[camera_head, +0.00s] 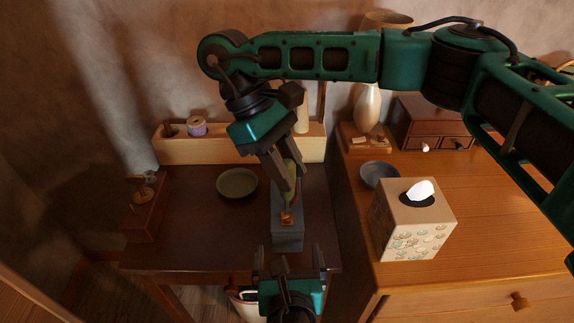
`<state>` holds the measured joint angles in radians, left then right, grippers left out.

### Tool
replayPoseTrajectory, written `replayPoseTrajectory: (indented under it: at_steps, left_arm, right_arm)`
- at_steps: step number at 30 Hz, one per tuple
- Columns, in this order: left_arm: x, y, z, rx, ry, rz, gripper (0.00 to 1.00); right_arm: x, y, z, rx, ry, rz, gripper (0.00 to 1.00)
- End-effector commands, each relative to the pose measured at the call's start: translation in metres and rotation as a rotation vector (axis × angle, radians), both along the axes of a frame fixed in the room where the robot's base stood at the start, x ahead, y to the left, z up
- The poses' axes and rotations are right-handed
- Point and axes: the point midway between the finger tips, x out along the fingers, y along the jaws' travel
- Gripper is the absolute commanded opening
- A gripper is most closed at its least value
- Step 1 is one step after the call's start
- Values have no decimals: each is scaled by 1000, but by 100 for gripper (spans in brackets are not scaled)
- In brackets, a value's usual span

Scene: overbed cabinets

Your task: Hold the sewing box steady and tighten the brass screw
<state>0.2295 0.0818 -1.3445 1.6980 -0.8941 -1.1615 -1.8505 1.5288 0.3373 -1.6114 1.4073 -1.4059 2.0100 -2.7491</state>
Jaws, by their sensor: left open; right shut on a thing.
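A long grey box (288,241), which looks like the sewing box, lies on the dark table. A small brass-coloured piece (287,218), likely the brass screw, shows on its top near the front. My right gripper (291,200) comes down from above and is shut on a slim greenish and reddish tool (293,176), mostly hidden by the fingers. Its tips are just above the brass piece; I cannot tell whether the tool touches it. My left gripper (289,262) is open at the near end of the grey box, its fingers apart to either side.
A green bowl (237,184) stands left of the box. A wooden rack (226,149) with a purple thread spool (196,126) is behind. A tissue box (408,240) and grey dish (379,174) stand on the dresser (490,225) to the right.

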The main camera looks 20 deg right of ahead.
Motion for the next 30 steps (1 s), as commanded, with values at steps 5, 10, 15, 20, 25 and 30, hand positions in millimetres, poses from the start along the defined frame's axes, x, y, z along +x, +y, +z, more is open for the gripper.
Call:
replayPoseTrajectory:
  at_steps: [5, 10, 15, 20, 25, 30]
  left_arm:
    - [14, -4, -4, 0, -6, -3, 96]
    - [37, -11, -12, -1, -5, -1, 96]
    - [59, -17, -21, -2, -4, 0, 96]
    - [76, -22, -28, -2, -2, -2, 96]
    - [87, -25, -31, -4, -2, -2, 96]
    - [90, -26, -33, -5, -2, -1, 96]
  right_arm:
    - [0, 0, 0, 0, 0, 0, 0]
    - [0, 0, 0, 0, 0, 0, 0]
    - [0, 0, 0, 0, 0, 0, 0]
    - [0, 0, 0, 0, 0, 0, 0]
    - [0, 0, 0, 0, 0, 0, 0]
    - [0, 0, 0, 0, 0, 0, 0]
